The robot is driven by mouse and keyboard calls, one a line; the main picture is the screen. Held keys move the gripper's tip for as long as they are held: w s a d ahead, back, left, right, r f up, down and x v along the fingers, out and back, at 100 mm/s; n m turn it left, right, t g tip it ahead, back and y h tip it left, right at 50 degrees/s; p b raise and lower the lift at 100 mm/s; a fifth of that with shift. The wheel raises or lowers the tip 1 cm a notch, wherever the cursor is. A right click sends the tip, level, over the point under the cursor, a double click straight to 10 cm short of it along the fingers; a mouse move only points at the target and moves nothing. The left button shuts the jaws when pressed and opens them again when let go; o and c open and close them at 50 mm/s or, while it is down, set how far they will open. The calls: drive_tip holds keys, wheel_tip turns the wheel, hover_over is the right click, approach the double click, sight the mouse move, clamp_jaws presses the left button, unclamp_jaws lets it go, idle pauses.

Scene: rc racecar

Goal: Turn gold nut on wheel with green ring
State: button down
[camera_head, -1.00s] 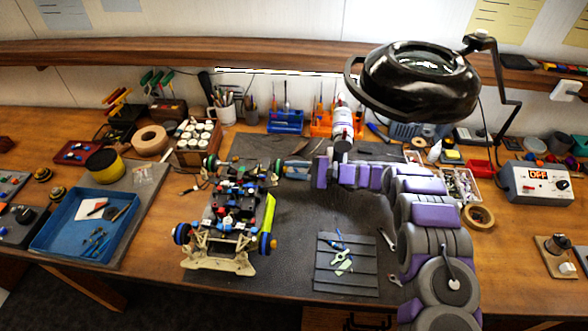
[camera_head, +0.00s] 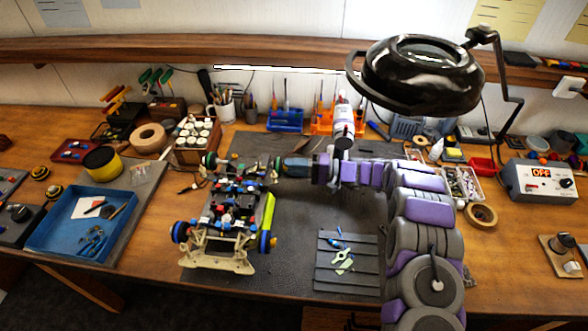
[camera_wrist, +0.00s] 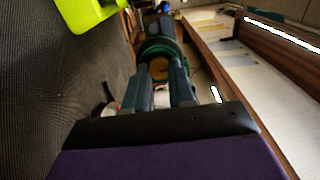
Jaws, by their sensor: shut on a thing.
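The RC car (camera_head: 232,215) sits on the dark mat in the head view. Its wheel with the green ring (camera_wrist: 150,47) faces my wrist camera, with a gold nut (camera_wrist: 158,69) at the hub. My gripper (camera_wrist: 162,72) is shut on the nut, one dark finger on each side. The fingers hide the nut's edges and part of the wheel. In the head view, my gripper (camera_head: 284,167) reaches in from the right to the car's far right wheel (camera_head: 276,165). Another wheel with green on it (camera_head: 210,160) is at the car's far left.
A lime-green body part (camera_head: 266,222) lies along the car's right side; it also shows in the wrist view (camera_wrist: 90,12). A magnifier lamp (camera_head: 420,75) hangs above my arm. A ridged pad (camera_head: 330,280) with small tools lies right of the car. The mat between them is clear.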

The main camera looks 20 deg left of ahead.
drive_tip(key=shift+s+f+n, duration=0.1)
drive_tip(key=shift+f+n, duration=0.15)
drive_tip(key=shift+n, duration=0.05)
drive_tip(key=c, duration=0.9)
unclamp_jaws()
drive_tip(key=shift+a, duration=0.15)
drive_tip(key=shift+r, duration=0.1)
drive_tip(key=v, duration=0.6)
drive_tip(key=p+v, duration=0.1)
drive_tip(key=v, duration=0.4)
drive_tip(key=p+v, duration=0.1)
drive_tip(key=v, duration=0.5)
drive_tip(key=shift+w+d, duration=0.2)
drive_tip(key=shift+w, duration=0.1)
